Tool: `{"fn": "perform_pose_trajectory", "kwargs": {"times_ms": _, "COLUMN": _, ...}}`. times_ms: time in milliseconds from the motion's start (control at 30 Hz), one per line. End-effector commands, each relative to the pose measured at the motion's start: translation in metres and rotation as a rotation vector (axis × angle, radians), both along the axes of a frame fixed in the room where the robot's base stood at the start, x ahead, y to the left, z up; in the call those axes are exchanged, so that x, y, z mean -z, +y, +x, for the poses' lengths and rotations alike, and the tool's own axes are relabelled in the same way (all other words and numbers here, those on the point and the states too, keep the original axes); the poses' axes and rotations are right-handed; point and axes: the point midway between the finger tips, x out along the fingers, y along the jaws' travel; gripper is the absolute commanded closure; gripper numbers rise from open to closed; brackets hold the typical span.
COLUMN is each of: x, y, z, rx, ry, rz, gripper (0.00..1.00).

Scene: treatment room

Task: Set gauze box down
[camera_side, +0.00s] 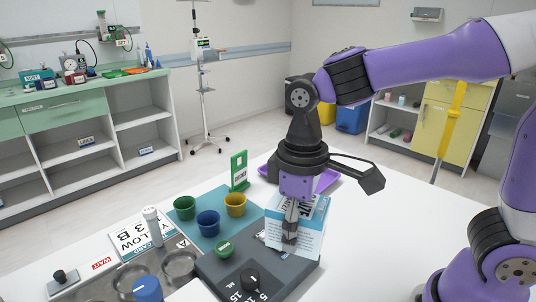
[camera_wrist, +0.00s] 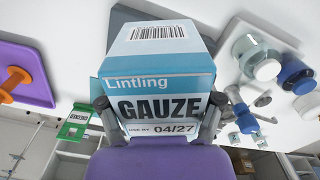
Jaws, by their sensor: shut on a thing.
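The gauze box (camera_side: 315,222) is pale blue and white. In the wrist view the gauze box (camera_wrist: 160,75) fills the middle, with "Lintling GAUZE" and "USE BY 04/27" printed on it and a barcode on its upper face. My gripper (camera_side: 290,238) points down and is shut on the box. In the wrist view the fingers of my gripper (camera_wrist: 160,103) lie along its left and right sides. In the side view the box is at the right rear of the dark control unit (camera_side: 225,270). Its underside is hidden, so I cannot tell whether it touches anything.
Green (camera_side: 185,208), blue (camera_side: 208,224) and yellow (camera_side: 235,205) cups stand left of the box. A green sign holder (camera_side: 239,172) stands behind them. A purple tray (camera_side: 326,180) lies behind the box. The white table (camera_side: 385,225) is clear to the right.

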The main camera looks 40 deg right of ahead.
Motion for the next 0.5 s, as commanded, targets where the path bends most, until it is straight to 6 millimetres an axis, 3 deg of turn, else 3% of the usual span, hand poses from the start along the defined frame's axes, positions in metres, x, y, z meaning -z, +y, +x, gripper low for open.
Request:
{"fn": "perform_pose_trajectory", "kwargs": {"times_ms": 100, "x": 0.019, "y": 0.031, "z": -0.033, "rx": -0.181, "ry": 0.001, "rz": -0.002, "gripper": 0.70}}
{"fn": "perform_pose_trajectory", "kwargs": {"times_ms": 233, "x": 0.035, "y": 0.049, "z": -0.060, "rx": -0.317, "ry": 0.000, "rz": -0.001, "gripper": 0.70}}
{"fn": "perform_pose_trajectory", "kwargs": {"times_ms": 367, "x": 0.048, "y": 0.056, "z": -0.074, "rx": -0.383, "ry": 0.001, "rz": -0.002, "gripper": 0.70}}
{"fn": "perform_pose_trajectory", "kwargs": {"times_ms": 500, "x": 0.073, "y": 0.056, "z": -0.078, "rx": -0.396, "ry": 0.005, "rz": -0.003, "gripper": 0.70}}
